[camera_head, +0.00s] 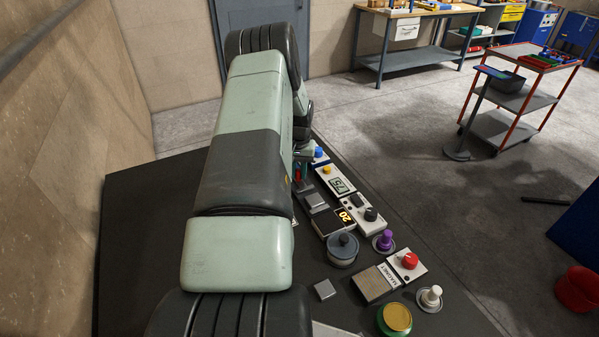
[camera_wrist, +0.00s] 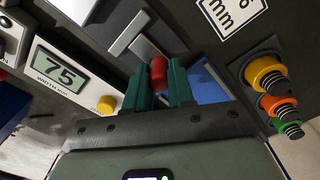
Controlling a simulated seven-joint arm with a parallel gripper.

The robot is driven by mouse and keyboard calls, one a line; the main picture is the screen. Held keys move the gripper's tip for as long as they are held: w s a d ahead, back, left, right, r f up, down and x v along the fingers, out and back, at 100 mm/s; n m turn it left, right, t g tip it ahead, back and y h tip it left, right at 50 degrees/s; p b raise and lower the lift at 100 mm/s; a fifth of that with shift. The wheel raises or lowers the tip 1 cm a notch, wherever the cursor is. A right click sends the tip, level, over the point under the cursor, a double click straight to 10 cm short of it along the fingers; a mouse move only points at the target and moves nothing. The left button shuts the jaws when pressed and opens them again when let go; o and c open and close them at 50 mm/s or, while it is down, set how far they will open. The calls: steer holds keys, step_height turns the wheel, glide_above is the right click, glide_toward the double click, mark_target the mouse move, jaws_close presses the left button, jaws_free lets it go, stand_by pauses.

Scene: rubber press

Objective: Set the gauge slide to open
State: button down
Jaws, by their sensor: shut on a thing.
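A red knob (camera_wrist: 158,72) stands between the green fingers of my gripper (camera_wrist: 158,82) in the wrist view. The fingers are shut on it from both sides; it appears to be the handle of the gauge slide. Light grey bars (camera_wrist: 132,35) lie just beyond it on the dark panel. A width display (camera_wrist: 62,74) reading 75 is to the left, with a yellow button (camera_wrist: 106,104) beside it. In the head view my arm hides most of the slide and gripper; the display (camera_head: 341,186) shows just right of the arm.
Yellow, orange and green ribbed parts (camera_wrist: 277,100) stand right of my gripper. A blue surface (camera_wrist: 207,86) shows behind the right finger. In the head view a lidded grey pot (camera_head: 342,250), a purple knob (camera_head: 384,241) and a red knob unit (camera_head: 409,262) crowd the bench's right side.

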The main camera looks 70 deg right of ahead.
steer(key=c, duration=1)
jaws_free()
steer(key=shift+w+d, duration=0.2)
steer(key=shift+o, duration=0.2)
step_height(320, 180, up, 11)
steer(key=shift+w, duration=0.1)
